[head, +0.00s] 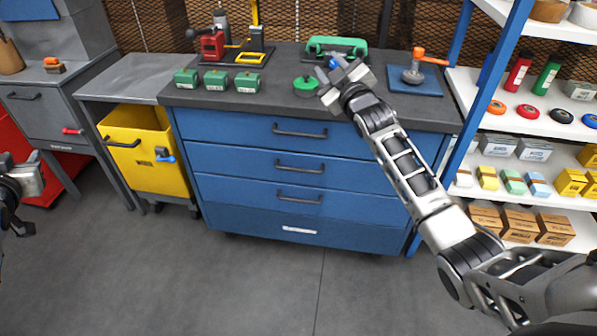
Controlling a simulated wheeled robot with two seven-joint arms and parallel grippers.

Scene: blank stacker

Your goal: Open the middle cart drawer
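The blue cart (240,160) stands in the middle of the head view with a dark worktop. Its front has stacked drawers with black bar handles; the top handle (299,131), middle handle (300,168) and lower handle (299,199) all show. The drawer fronts look flush and shut. My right gripper (328,88) is over the worktop, above and right of the handles and apart from them. It is beside a green round object (305,86); its finger gap is unclear. My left gripper (33,182) is at the left edge, partly cut off, far from the cart.
Green boxes (216,80), a red-and-black tool (212,42) and a blue plate with a stamp (414,80) stand on the worktop. A yellow bin (145,165) is left of the cart. A loaded white shelf (500,175) is at right. The floor in front is clear.

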